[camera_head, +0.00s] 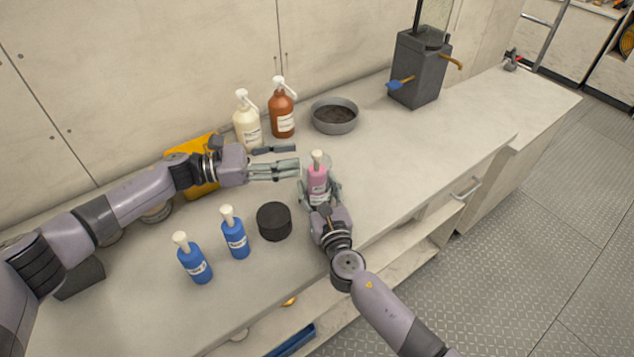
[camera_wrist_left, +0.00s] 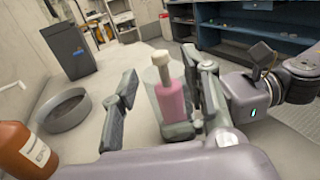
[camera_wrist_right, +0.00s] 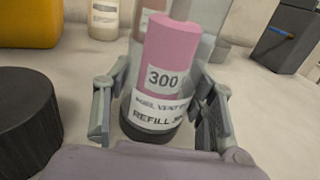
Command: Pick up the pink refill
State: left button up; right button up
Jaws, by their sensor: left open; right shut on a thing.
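The pink refill (camera_head: 317,178), a small bottle with a cream top, stands upright near the counter's front edge. My right gripper (camera_head: 319,196) is shut around its lower body. In the right wrist view the refill (camera_wrist_right: 168,85) shows a label with "300" and "REFILL" between the two fingers. My left gripper (camera_head: 297,160) is open and empty, its fingertips just left of the refill. In the left wrist view the refill (camera_wrist_left: 170,100) shows beyond the open fingers, with a pale, see-through shape beside it. I cannot tell whether the refill's base touches the counter.
Two blue bottles (camera_head: 235,238) (camera_head: 195,262) and a black round container (camera_head: 274,221) stand to the left. Cream (camera_head: 246,125) and brown (camera_head: 282,112) pump bottles, a grey bowl (camera_head: 334,117) and a dark box (camera_head: 418,72) stand behind.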

aim_at(317, 152)
pick_arm(q)
jog(key=d, duration=0.3)
jog(key=w+d, duration=0.1)
jog(key=d, duration=0.2)
jog(key=shift+w+d, duration=0.2)
jog(key=shift+d, duration=0.2)
grip_shut()
dwell(0.6)
